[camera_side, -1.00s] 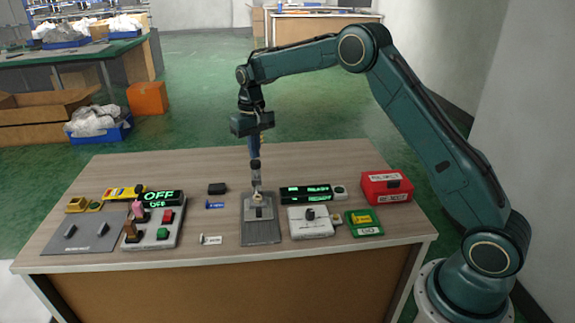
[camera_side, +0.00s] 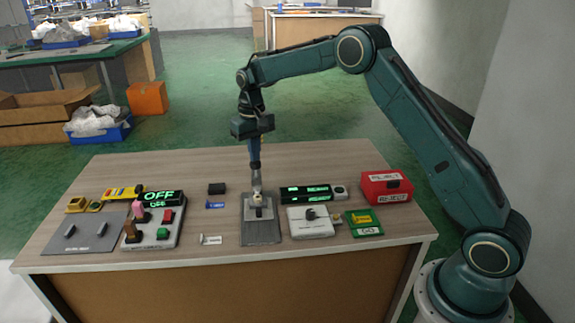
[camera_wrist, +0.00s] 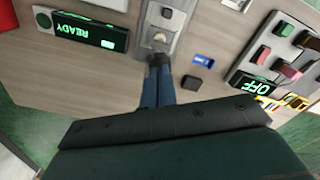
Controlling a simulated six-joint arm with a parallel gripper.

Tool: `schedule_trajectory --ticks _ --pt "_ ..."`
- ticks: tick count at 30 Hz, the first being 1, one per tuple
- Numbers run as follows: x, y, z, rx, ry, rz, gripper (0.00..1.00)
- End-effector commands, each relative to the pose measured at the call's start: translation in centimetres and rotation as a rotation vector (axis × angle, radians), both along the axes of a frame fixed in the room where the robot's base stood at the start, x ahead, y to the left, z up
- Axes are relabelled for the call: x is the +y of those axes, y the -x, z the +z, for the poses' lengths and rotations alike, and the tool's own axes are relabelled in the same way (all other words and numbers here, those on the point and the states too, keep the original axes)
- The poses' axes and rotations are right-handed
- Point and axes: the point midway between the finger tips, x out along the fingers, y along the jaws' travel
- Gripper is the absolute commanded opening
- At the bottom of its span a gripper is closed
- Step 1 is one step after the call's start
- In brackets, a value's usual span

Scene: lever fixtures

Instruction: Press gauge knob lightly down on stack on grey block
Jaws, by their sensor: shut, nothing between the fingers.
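My gripper (camera_side: 257,186) is shut and points straight down over the grey block (camera_side: 262,232), a flat grey plate at the front middle of the table. A small pale, knob-like top with a dark part below it, the stack (camera_side: 258,203), stands on this block directly under my fingertips. In the wrist view my fingertips (camera_wrist: 158,60) are close to the pale top (camera_wrist: 160,38) on the grey block (camera_wrist: 178,18). I cannot tell whether they touch it. The fingers partly hide its back. I cannot tell the gauge knob apart from the stack.
A white box with a dark knob (camera_side: 311,214) and a lit display (camera_side: 306,193) stand just right. A red box (camera_side: 386,187) and green tray (camera_side: 364,223) are farther right. A button panel (camera_side: 160,232) stands left. A black block (camera_side: 216,188) and blue tag (camera_side: 214,205) lie nearby.

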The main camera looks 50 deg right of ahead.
Motion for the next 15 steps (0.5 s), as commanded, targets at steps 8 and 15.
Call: schedule_trajectory --ticks 8,15 --pt "0.01 0.02 -0.26 0.001 0.0 0.0 0.0" --pt "0.01 0.02 -0.47 0.001 0.0 0.0 0.0"
